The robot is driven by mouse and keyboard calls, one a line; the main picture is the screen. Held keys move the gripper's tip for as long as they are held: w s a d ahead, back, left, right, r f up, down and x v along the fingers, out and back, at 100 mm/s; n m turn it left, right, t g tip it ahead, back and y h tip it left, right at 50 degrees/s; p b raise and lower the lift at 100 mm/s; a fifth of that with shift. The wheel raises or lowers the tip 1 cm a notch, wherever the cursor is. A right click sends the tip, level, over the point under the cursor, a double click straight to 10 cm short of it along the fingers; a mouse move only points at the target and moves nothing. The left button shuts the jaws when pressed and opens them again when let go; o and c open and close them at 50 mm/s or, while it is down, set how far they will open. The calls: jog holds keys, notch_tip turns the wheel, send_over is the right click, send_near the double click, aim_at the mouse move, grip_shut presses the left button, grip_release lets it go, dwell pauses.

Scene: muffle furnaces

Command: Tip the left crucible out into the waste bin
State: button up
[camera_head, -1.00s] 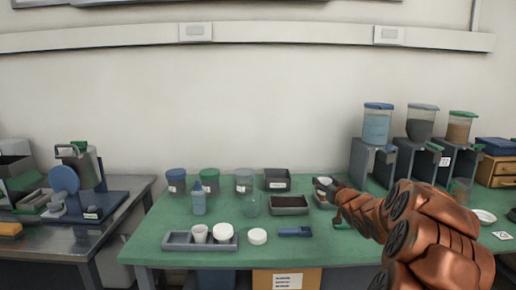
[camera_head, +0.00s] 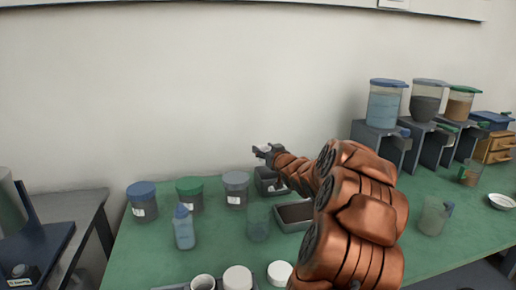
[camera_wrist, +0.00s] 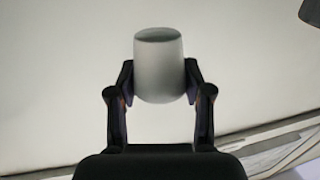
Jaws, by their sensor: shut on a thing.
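My gripper (camera_wrist: 160,85) is shut on a pale grey, tapered crucible (camera_wrist: 159,70), gripped by its sides in the wrist view. Whether anything is in it cannot be seen. In the head view my gripper (camera_head: 265,152) is above the back of the green table, near a dark open box (camera_head: 266,190) that my arm partly covers. Which container is the waste bin cannot be told from these frames. A white cup (camera_head: 203,283) stands at the bottom edge of the head view, beside a white round piece (camera_head: 237,278).
Blue-, green- and grey-lidded jars (camera_head: 142,205) stand at the back left, with a blue bottle (camera_head: 184,230) and a glass beaker (camera_head: 258,222) in front. A dark tray (camera_head: 294,214) lies by my arm. Dispensers (camera_head: 385,105) stand at the right.

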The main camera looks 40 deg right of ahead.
jog(key=shift+s+d+f+b, duration=0.1)
jog(key=shift+s+f+b, duration=0.05)
jog(key=shift+f+b, duration=1.9)
jog(key=shift+r+p, duration=0.3)
jog(key=shift+p, duration=0.3)
jog(key=shift+m+p, duration=0.6)
jog(key=shift+m, duration=0.1)
jog(key=shift+r+m+p, duration=0.1)
jog(key=shift+m+p, duration=0.3)
jog(key=shift+p, duration=0.7)
jog(key=shift+s+m+p, duration=0.1)
jog(key=shift+m+p, duration=0.2)
jog(key=shift+p, duration=0.5)
jog(key=shift+m+p, duration=0.7)
jog(key=shift+p, duration=1.2)
jog(key=shift+m+y+p, duration=0.3)
jog(key=shift+m+p, duration=0.5)
jog(key=shift+p, duration=1.15)
